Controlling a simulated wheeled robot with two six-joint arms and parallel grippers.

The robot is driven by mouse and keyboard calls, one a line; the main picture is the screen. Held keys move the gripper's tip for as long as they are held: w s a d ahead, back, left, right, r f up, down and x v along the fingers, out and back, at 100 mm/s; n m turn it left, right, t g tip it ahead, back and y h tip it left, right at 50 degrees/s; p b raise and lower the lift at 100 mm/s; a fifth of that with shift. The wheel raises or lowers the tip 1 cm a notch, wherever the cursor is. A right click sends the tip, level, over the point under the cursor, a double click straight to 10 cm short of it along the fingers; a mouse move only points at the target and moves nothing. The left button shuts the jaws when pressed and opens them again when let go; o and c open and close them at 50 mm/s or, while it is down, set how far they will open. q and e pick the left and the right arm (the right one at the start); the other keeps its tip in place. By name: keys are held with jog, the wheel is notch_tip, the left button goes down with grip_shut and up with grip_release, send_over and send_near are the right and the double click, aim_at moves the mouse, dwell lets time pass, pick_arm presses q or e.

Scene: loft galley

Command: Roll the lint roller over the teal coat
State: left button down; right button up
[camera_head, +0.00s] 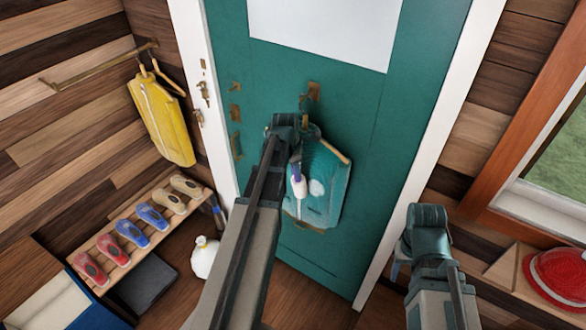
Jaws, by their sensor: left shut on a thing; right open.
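The teal coat (331,195) hangs on a hanger from a brass hook (314,90) on the teal door. My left arm reaches up in front of it and hides its left side. My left gripper (295,155) is in front of the coat, shut on the lint roller (299,187), a small white and purple-blue thing that shows against the coat. Whether it touches the cloth I cannot tell. A pale round patch shows on the coat just right of the roller. My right gripper (425,225) is open and empty, low and right of the door.
A yellow coat (162,120) hangs from a rail on the left wall. Below it a slatted rack (105,237) holds several shoes. A white jug (204,258) stands on the floor left of my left arm. A red hat (558,280) lies at the right under the window.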

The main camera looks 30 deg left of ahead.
pick_arm(q)
jog(key=shift+s+d, duration=0.1)
jog(key=shift+d, duration=1.35)
